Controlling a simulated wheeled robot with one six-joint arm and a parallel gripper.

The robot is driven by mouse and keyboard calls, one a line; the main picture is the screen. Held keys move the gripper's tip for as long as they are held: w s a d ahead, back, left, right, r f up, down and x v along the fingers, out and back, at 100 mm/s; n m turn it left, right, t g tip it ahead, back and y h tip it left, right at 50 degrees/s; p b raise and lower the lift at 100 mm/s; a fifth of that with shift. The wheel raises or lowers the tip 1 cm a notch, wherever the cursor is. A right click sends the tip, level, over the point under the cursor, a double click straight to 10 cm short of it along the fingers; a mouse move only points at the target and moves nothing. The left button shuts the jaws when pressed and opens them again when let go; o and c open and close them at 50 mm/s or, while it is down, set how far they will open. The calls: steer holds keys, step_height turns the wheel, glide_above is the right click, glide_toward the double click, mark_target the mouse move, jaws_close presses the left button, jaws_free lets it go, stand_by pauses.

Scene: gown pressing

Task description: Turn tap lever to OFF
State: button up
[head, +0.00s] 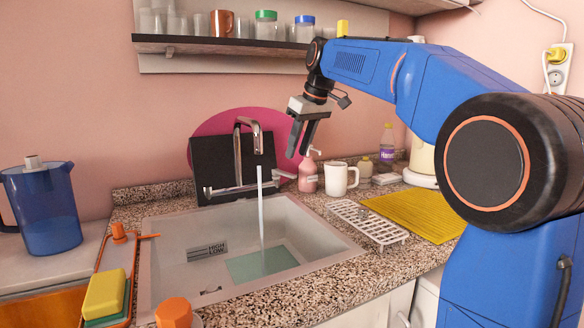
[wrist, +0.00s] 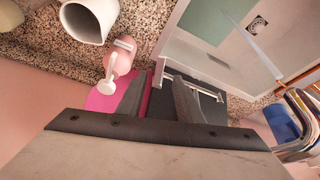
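The chrome tap (head: 238,155) stands behind the sink (head: 150,262), and a stream of water (head: 261,210) runs from its spout into the basin. A thin chrome bar (head: 230,189) lies level at the tap's foot; I cannot tell for sure that it is the lever. A pale bar (wrist: 205,86) shows beyond my fingers in the wrist view. My gripper (head: 297,155) is open and empty, pointing down, above and to the right of the tap's foot. Its two spread fingers also show in the wrist view (wrist: 158,85). No contact with the tap is visible.
A pink bottle (head: 307,176) and white mug (head: 337,179) stand close below and right of my gripper. A black board (head: 212,160) and magenta disc (head: 205,126) are behind the tap. A white rack (head: 367,222) and yellow mat (head: 420,212) lie right.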

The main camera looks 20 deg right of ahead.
mark_target(290, 174)
steer(key=x, duration=0.6)
steer(key=shift+w+f, duration=0.15)
steer(key=shift+f, duration=0.2)
jaws_close()
